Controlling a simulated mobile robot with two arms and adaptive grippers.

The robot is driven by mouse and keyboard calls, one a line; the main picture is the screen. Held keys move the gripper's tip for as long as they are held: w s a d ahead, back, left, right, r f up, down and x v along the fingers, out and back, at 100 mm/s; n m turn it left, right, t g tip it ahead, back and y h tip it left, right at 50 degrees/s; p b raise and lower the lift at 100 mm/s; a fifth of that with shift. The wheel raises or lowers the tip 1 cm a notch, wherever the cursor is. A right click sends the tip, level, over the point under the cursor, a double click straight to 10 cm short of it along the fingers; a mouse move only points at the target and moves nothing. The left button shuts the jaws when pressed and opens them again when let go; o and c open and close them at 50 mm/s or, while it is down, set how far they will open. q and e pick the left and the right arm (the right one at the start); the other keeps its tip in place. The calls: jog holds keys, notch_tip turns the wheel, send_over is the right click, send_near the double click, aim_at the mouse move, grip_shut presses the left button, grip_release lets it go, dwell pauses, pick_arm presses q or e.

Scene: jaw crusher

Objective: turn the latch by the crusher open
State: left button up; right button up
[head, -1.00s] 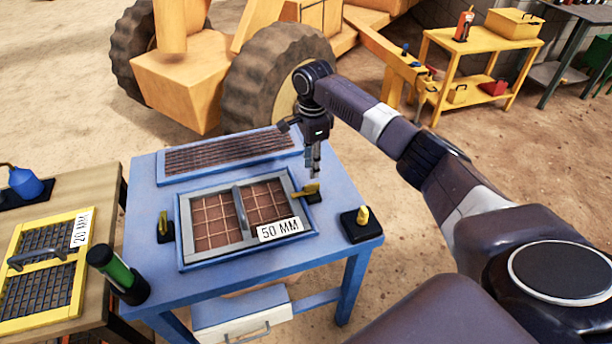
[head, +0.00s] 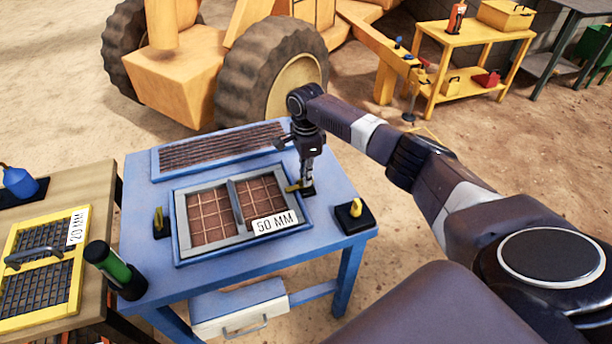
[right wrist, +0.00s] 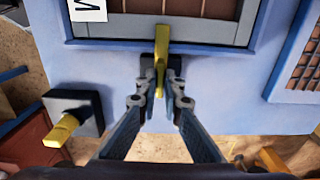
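A blue-framed 50 MM screen panel (head: 183,238) lies on the blue table. A yellow latch (head: 293,187) on a dark base sits at the panel's right edge. In the right wrist view the yellow latch (right wrist: 160,62) points toward the panel's frame, its tip over the frame's edge. My right gripper (head: 307,184) reaches down onto this latch from above. In the right wrist view its fingertips (right wrist: 160,80) stand close on both sides of the latch, seemingly closed on it. My left gripper is not in view.
A second yellow latch-like piece on a black block (head: 355,209) stands at the table's right corner, and another (head: 160,222) left of the panel. A green cylinder (head: 115,270) stands at the left corner. A grated panel (head: 165,166) lies behind.

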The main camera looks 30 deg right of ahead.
grip_shut()
jog(key=n+p, duration=0.1)
jog(key=p, duration=0.2)
jog(key=n+p, duration=0.1)
jog(key=p, duration=0.2)
jog(key=shift+a+r+n, duration=0.15)
jog(key=shift+r+n, duration=0.2)
jog(key=shift+n, duration=0.05)
jog(key=shift+n+p, duration=0.45)
jog(key=shift+n, duration=0.05)
jog(key=shift+f+n, duration=0.25)
jog(key=shift+n, duration=0.65)
jog(key=n+p, duration=0.1)
jog(key=n, duration=0.3)
jog(key=shift+n, duration=0.3)
jog(key=n, duration=0.4)
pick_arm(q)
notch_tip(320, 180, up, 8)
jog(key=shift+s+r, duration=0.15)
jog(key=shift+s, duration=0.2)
pick_arm(e)
jog(key=shift+n, duration=1.8)
